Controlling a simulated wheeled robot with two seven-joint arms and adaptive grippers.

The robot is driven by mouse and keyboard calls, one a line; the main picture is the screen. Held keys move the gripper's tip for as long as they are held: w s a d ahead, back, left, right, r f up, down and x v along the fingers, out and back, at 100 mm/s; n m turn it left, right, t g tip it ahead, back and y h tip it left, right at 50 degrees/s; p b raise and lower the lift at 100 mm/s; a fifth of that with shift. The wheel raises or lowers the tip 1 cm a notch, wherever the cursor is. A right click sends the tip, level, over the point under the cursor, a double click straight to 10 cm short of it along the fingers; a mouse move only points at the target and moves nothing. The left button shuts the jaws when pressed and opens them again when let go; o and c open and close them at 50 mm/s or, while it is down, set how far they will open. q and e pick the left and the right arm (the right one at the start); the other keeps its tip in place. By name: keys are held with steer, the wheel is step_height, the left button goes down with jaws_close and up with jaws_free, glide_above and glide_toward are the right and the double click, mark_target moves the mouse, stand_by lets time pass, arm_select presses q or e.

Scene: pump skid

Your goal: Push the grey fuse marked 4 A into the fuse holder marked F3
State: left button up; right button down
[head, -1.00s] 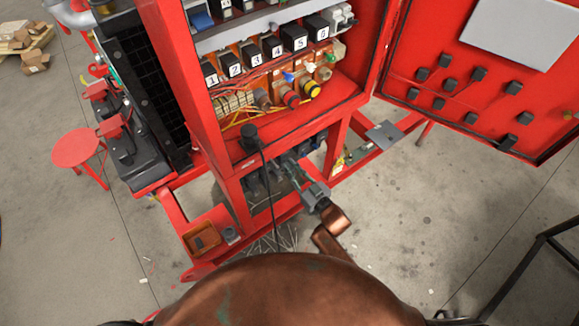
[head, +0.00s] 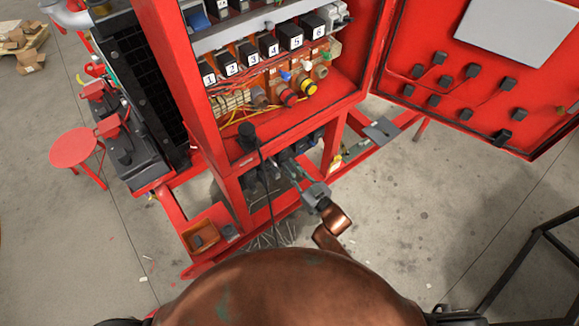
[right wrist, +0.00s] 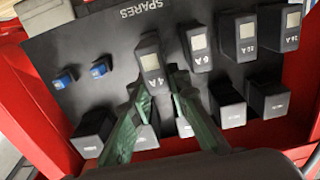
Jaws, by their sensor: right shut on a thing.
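The grey fuse marked 4 A (right wrist: 151,62) shows in the right wrist view on the dark panel lettered SPARES. My right gripper (right wrist: 157,84) has its two green fingers on either side of this fuse, shut on it. In the head view my right gripper (head: 290,165) reaches in under the red cabinet, and its fingertips are hard to make out. I cannot read a mark F3 on any holder. My left gripper is not in view.
Fuses marked 6 A (right wrist: 197,45) and 10 A (right wrist: 246,38) stand right of the held one. Grey blocks (right wrist: 228,105) with unreadable labels line the panel's lower edge. The red cabinet (head: 300,115) holds numbered black blocks (head: 269,46). Its open door (head: 480,90) is at right.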

mark_target(294, 171)
steer(key=shift+s+d, duration=0.15)
steer(key=shift+p+v, duration=1.05)
steer(key=shift+v, duration=0.6)
steer(key=s+d+r+m+t+h, duration=0.1)
steer(key=s+d+r+m+h, duration=0.2)
steer(key=s+d+r+h, duration=0.2)
steer(key=s+d+r+m+t+h, duration=0.2)
steer(key=s+d+r+m+h, duration=0.2)
steer(key=s+d+r, duration=0.4)
steer(key=s+d+h, duration=0.1)
steer(key=d, duration=0.3)
steer(key=shift+d+r+h, duration=0.3)
steer(key=shift+d+r, duration=0.1)
